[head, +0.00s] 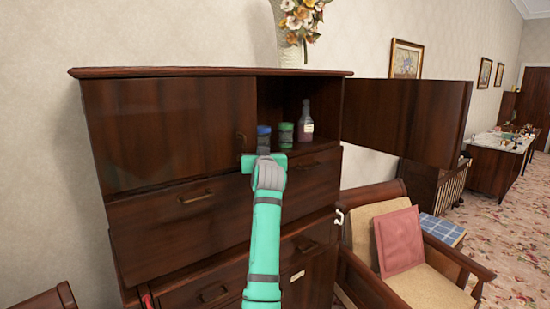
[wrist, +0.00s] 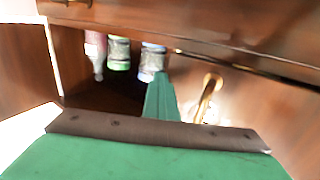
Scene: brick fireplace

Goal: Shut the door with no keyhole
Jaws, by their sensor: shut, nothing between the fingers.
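The dark wood cabinet has an upper compartment with two doors. The right door (head: 405,120) stands wide open, swung out to the right; part of it shows at the left of the wrist view (wrist: 22,75). The left door (head: 165,130) is shut, with a handle near its right edge; a brass handle (wrist: 208,97) shows in the wrist view. I cannot make out a keyhole on either door. My gripper (head: 252,162) is shut and empty, in front of the compartment's lower left, apart from the open door. Its green fingers (wrist: 160,97) show in the wrist view.
A blue-lidded jar (head: 263,138), a green-lidded jar (head: 285,134) and a bottle (head: 306,123) stand inside the compartment. A flower vase (head: 292,52) stands on top. An armchair with a pink cushion (head: 398,241) sits below the open door. Drawers (head: 200,205) lie beneath the compartment.

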